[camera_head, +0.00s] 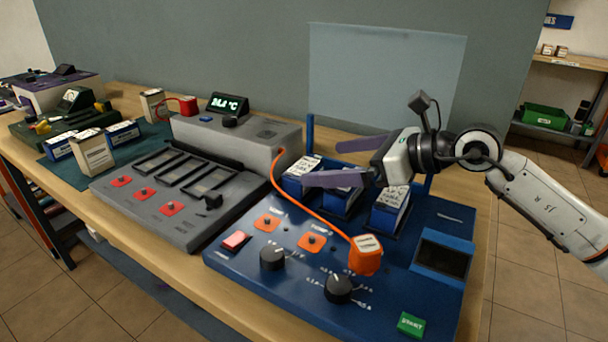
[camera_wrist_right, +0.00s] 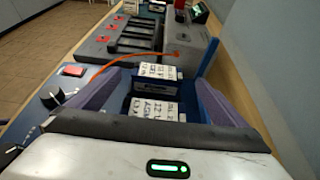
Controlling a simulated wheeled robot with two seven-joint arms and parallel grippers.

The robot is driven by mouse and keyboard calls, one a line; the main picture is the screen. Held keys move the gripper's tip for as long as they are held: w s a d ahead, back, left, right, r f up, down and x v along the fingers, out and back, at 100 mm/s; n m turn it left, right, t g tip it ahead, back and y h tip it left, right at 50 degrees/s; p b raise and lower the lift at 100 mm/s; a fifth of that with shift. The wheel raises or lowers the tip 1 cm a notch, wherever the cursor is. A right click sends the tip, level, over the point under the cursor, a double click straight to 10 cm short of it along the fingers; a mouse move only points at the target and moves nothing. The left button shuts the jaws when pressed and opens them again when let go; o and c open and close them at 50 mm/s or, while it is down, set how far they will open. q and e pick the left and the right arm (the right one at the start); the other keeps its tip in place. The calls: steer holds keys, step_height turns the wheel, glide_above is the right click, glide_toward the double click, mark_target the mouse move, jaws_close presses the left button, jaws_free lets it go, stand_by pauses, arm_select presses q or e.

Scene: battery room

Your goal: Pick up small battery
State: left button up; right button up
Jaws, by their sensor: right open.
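Three blue batteries with white labelled tops stand in slots at the back of the blue charger: a left one (camera_head: 301,168), a middle one (camera_head: 340,203) and a right one (camera_head: 390,206). My right gripper (camera_head: 320,164) is open above them, its purple fingers pointing left; the lower finger partly covers the middle battery. In the right wrist view two battery tops, a farther one (camera_wrist_right: 160,71) and a nearer one (camera_wrist_right: 153,107), show between the spread fingers (camera_wrist_right: 158,84). I cannot tell whether the fingers touch any battery. My left gripper is out of view.
The blue charger (camera_head: 225,256) has knobs, and an orange plug (camera_head: 366,255) with a cable to the grey unit (camera_head: 140,225). Farther left, blue and cream batteries (camera_head: 93,153) stand on a green mat (camera_head: 134,150). A translucent panel (camera_head: 385,85) rises behind the charger.

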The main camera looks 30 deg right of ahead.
mark_target(303, 166)
steer(key=shift+w+a, duration=0.2)
steer(key=shift+w, duration=0.1)
steer(key=p+x, duration=0.1)
steer(key=x, duration=0.2)
steer(key=shift+w+a+f, duration=0.1)
steer(key=shift+a+f, duration=0.05)
steer(key=shift+a, duration=0.1)
steer(key=shift+w+a+f, duration=0.25)
steer(key=shift+w+f, duration=0.05)
steer(key=shift+w, duration=0.1)
steer(key=c, duration=1.6)
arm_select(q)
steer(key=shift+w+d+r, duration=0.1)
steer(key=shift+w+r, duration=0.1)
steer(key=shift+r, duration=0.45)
arm_select(e)
steer(key=shift+r, duration=0.2)
